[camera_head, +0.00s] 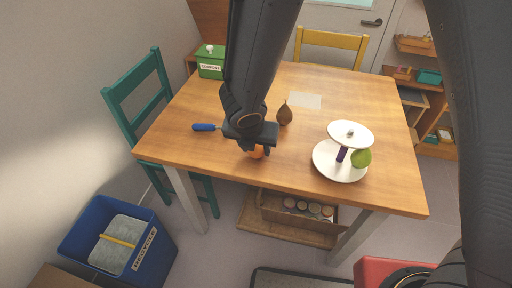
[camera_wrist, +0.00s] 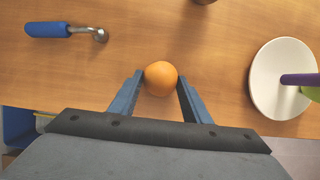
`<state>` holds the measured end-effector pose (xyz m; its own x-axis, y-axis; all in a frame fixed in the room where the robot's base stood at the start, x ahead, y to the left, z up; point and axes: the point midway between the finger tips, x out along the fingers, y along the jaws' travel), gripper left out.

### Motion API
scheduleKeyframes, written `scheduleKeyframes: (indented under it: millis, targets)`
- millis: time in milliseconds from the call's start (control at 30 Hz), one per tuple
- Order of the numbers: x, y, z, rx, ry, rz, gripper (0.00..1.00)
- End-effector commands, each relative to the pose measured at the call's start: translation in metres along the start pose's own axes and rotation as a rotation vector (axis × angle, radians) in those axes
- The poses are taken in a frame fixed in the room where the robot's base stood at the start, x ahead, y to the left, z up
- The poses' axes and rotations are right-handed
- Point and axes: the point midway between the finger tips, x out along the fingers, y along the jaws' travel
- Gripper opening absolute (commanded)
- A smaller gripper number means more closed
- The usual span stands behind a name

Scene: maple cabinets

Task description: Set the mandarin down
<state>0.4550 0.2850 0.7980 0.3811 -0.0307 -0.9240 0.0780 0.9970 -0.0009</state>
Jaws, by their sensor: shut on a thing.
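The mandarin (camera_wrist: 161,78) is a small round orange fruit between the two finger tips of my gripper (camera_wrist: 160,92) in the wrist view. My gripper is shut on it. In the head view the mandarin (camera_head: 257,153) shows only partly below my gripper (camera_head: 254,148), near the front edge of the wooden table (camera_head: 205,153). I cannot tell whether the mandarin touches the table top.
A blue-handled scoop (camera_head: 205,127) lies left of my gripper. A brown pear (camera_head: 285,113) stands behind it. A two-tier white stand (camera_head: 327,165) with a green fruit (camera_head: 362,158) and something purple is to the right. A paper (camera_head: 305,100) lies farther back.

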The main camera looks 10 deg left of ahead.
Motion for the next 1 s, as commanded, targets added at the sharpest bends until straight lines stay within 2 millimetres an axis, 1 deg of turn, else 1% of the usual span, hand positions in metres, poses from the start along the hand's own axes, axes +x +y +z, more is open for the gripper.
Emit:
scheduleKeyframes:
  millis: [200, 233, 300, 333, 600, 733, 867, 1000]
  targets:
    - [0.004, 0.000, -0.001, 0.000, 0.000, 0.000, 0.18]
    - [0.003, 0.000, -0.001, 0.000, 0.000, 0.000, 0.48]
    - [0.003, 0.000, -0.001, 0.000, 0.000, 0.000, 0.60]
    - [0.003, 0.000, -0.001, 0.000, 0.000, 0.000, 0.62]
    - [0.002, 0.000, -0.001, 0.000, 0.000, 0.000, 0.62]
    - [-0.002, 0.000, 0.001, 0.000, 0.000, 0.000, 0.62]
    - [-0.024, 0.001, 0.001, 0.000, -0.002, 0.002, 0.62]
    - [-0.055, 0.001, 0.001, 0.001, -0.003, 0.002, 0.62]
